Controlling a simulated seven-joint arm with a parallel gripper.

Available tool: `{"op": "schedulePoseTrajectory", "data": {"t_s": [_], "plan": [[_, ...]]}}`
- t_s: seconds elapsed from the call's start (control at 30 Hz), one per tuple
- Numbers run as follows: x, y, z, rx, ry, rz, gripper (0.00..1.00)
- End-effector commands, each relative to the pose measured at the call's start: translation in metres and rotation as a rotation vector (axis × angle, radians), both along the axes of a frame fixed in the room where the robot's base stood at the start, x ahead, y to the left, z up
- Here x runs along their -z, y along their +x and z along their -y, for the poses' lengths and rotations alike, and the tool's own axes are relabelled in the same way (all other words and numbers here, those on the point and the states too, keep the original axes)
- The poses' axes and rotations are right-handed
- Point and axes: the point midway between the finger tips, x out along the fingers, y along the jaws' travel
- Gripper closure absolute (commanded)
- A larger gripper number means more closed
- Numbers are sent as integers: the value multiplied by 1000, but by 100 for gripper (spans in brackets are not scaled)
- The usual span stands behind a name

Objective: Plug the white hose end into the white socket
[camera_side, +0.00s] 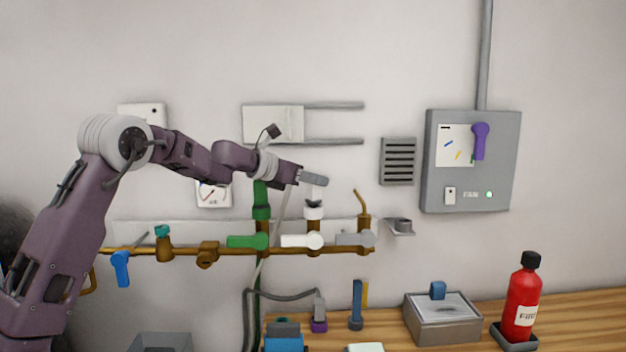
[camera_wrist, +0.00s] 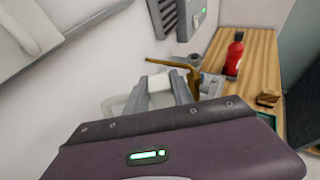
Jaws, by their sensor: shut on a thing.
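My gripper (camera_side: 313,180) is shut on the white hose end (camera_side: 314,191), just above the white socket. The white socket (camera_side: 313,211) stands upright on the brass pipe, with a white rim and a dark band. The hose end sits directly over the socket, very close; I cannot tell whether they touch or whether it is inserted. In the wrist view, the white hose end (camera_wrist: 160,84) shows between the two grey fingers of my gripper (camera_wrist: 167,88). The socket is hidden there. A pale hose (camera_side: 283,207) hangs down behind my wrist.
The brass pipe (camera_side: 220,250) carries a green lever (camera_side: 247,241), a white lever (camera_side: 301,241) and a grey lever (camera_side: 354,239). A bent brass spout (camera_side: 361,204) stands right of the socket. A purple-tipped hose end (camera_side: 319,322) and a red bottle (camera_side: 523,298) stand on the bench.

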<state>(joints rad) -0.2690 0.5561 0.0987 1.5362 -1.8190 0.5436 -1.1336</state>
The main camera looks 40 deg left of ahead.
Motion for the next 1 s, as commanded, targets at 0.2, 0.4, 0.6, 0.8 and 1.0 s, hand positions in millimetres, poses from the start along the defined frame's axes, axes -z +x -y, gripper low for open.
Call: {"op": "schedulePoseTrajectory", "data": {"t_s": [0.2, 0.4, 0.6, 0.8, 1.0], "plan": [[0, 0, 0, 0, 0, 1, 100], [0, 0, 0, 0, 0, 1, 100], [4, 0, 0, 1, 0, 0, 100], [8, 0, 0, 2, -2, 1, 100], [10, 0, 0, 2, -1, 1, 62]]}}
